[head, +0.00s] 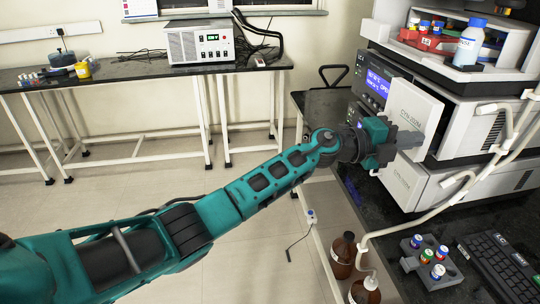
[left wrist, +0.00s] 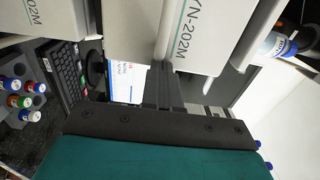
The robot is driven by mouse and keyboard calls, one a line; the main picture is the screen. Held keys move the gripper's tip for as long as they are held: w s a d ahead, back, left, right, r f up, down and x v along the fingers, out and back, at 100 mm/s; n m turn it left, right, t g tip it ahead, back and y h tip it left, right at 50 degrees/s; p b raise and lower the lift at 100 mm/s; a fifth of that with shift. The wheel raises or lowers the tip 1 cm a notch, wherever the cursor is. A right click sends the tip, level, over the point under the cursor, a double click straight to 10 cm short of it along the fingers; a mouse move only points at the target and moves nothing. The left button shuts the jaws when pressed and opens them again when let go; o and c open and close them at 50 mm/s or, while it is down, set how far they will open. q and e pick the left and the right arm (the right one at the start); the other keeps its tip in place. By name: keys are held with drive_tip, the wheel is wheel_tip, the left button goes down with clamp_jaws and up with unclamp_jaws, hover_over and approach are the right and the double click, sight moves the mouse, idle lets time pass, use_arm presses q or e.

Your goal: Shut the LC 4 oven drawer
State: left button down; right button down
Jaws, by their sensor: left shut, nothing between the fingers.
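The LC 4 oven drawer is the upper white front marked CYN-202M (head: 412,110), beside a lit blue display. It stands forward of the instrument body, so it is open. The same marking shows on a front in the left wrist view (left wrist: 212,35). My left gripper (head: 408,139) is shut and empty in front of the drawer's lower part. In the left wrist view its dark fingers (left wrist: 165,88) point toward the lower edge of this front; whether they touch is unclear. My right gripper is not in view.
A lower white front (head: 404,184) sits beneath. A white bottle with a blue cap (head: 469,43) and a red vial tray (head: 432,41) stand on top. Pale tubing (head: 440,212) runs down in front of the stack. Brown bottles (head: 343,254), a grey vial rack (head: 430,266) and a keyboard (head: 502,264) lie below.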

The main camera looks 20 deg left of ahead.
sight(427, 135)
use_arm(q)
drive_tip(key=b+x, duration=0.1)
drive_tip(key=x, duration=0.2)
drive_tip(key=shift+w+d, duration=0.2)
drive_tip(key=shift+d, duration=0.1)
drive_tip(key=shift+r, duration=0.15)
drive_tip(key=shift+r, duration=0.25)
